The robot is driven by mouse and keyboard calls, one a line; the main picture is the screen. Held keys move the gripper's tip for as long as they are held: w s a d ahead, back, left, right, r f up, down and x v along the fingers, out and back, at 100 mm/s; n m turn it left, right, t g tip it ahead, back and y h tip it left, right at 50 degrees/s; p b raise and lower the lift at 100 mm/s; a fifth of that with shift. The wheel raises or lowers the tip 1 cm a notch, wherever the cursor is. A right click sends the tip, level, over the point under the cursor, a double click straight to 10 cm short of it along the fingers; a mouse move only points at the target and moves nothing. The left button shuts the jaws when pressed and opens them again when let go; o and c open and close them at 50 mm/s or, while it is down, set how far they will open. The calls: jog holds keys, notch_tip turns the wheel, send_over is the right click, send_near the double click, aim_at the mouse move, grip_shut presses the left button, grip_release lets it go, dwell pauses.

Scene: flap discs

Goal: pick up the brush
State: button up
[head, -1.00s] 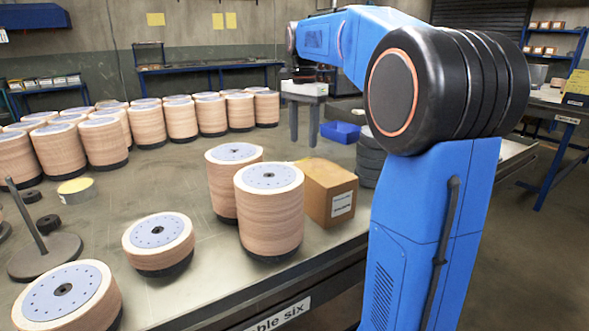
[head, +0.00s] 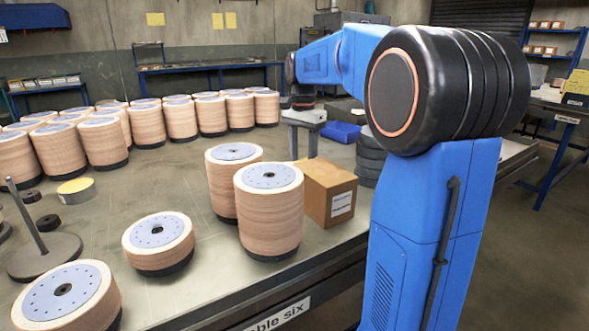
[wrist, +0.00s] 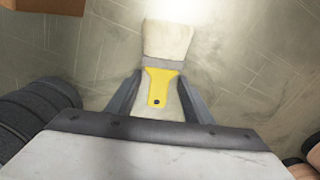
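The brush shows in the wrist view, with pale bristles (wrist: 168,40), a grey band and a yellow part with a dark hole (wrist: 160,86). It appears to lie on the bench top below my gripper, bristles pointing away to the top of the view. My gripper (wrist: 160,78) is open, with one finger on each side of the brush and its wide grey body across the bottom of the view. In the head view my gripper (head: 303,154) points down behind the cardboard box, its two fingers apart. Whether the fingers touch the brush cannot be told.
A cardboard box (head: 330,195) stands near my gripper, beside tall flap disc stacks (head: 270,210). Dark stacked discs (head: 370,160) and a blue bin (head: 341,131) are to the right. Many disc stacks fill the back left. A spindle stand (head: 42,250) is at the left.

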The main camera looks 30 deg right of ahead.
jog(key=c, duration=1)
